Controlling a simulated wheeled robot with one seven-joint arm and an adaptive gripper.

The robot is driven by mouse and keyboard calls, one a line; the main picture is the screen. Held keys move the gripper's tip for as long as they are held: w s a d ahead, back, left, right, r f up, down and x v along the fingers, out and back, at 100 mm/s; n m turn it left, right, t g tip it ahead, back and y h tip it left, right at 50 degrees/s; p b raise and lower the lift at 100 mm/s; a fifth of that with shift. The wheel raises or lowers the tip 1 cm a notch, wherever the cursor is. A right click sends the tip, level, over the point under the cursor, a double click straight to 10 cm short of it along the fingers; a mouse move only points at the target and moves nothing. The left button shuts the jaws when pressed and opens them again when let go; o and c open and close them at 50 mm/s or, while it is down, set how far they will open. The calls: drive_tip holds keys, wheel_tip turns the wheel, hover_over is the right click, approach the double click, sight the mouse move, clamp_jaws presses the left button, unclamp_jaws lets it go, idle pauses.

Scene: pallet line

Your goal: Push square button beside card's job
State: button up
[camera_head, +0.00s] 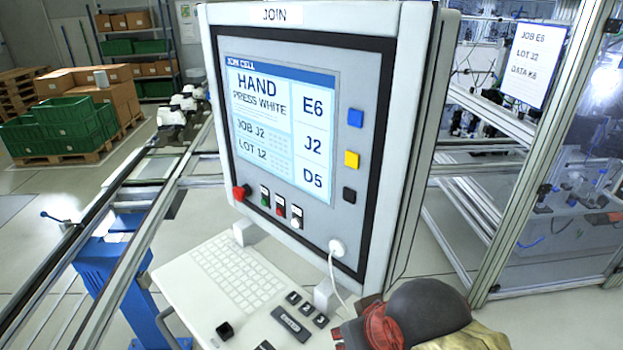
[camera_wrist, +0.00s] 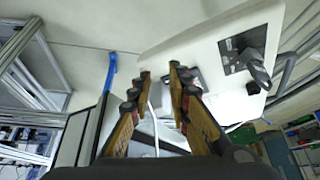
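The card (camera_head: 534,62) hangs on the frame at the upper right and reads JOB E6, LOT J2, DATA K8. The panel screen (camera_head: 280,125) lists E6, J2 and D5 down its right side. A blue square button (camera_head: 355,118) is beside E6, a yellow one (camera_head: 351,159) beside J2, and a black one (camera_head: 349,194) beside D5. My gripper (camera_wrist: 160,72) has its fingertips apart with nothing clearly held between them. In the head view part of my gripper shows at the bottom, below and apart from the square buttons; its fingertips are not clear there.
Under the screen are a red knob (camera_head: 240,192) and small green, red and white buttons. A white plug (camera_head: 337,246) with a hanging cable sits on the panel's lower edge. A keyboard shelf (camera_head: 180,282) juts out below. Rails run left; a metal frame stands right.

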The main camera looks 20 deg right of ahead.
clamp_jaws()
idle(1.2)
